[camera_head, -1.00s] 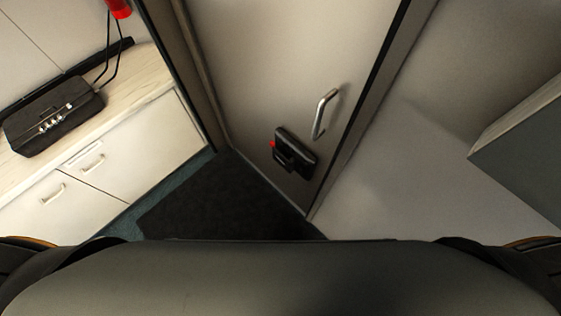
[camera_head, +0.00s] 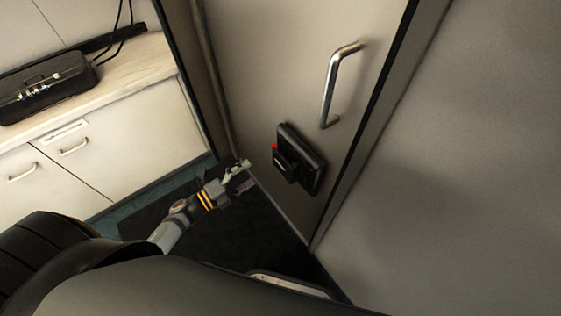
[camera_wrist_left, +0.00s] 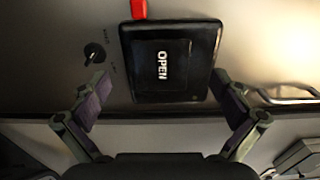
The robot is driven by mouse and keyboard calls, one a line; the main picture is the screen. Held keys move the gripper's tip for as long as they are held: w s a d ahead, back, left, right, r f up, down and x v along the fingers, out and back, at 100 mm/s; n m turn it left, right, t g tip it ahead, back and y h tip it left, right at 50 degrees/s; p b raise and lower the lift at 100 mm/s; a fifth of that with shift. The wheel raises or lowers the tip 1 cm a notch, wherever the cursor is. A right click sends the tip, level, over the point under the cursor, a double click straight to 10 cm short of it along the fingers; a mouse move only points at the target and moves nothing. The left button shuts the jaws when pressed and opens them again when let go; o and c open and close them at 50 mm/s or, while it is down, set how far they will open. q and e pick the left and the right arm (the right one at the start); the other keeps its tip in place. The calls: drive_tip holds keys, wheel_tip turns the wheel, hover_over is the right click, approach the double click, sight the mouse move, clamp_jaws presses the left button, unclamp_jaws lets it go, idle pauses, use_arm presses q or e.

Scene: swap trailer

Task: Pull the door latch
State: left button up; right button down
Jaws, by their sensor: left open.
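The door (camera_head: 268,75) is beige-grey and stands shut ahead of me. The black latch box (camera_head: 309,158) sits on its lower right part, with a small red piece at its left edge. In the left wrist view the latch (camera_wrist_left: 170,58) reads OPEN, with a red tab (camera_wrist_left: 139,9) at its top. My left gripper (camera_head: 243,171) is open and empty, a little left of the latch and apart from it. In the wrist view its two fingers (camera_wrist_left: 166,103) spread to either side of the latch's lower edge. My right gripper is not in view.
A metal handle (camera_head: 333,85) is above the latch on the door; it also shows in the wrist view (camera_wrist_left: 287,94). A small black knob (camera_wrist_left: 94,53) is beside the latch. A cabinet (camera_head: 95,160) with a black box (camera_head: 45,88) stands left. Bare wall is at right.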

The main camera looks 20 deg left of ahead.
sight(274, 158)
use_arm(q)
drive_tip(key=x, duration=0.9)
drive_tip(key=shift+w, duration=0.15)
drive_tip(key=shift+w+d, duration=0.3)
drive_tip(key=shift+w, duration=0.05)
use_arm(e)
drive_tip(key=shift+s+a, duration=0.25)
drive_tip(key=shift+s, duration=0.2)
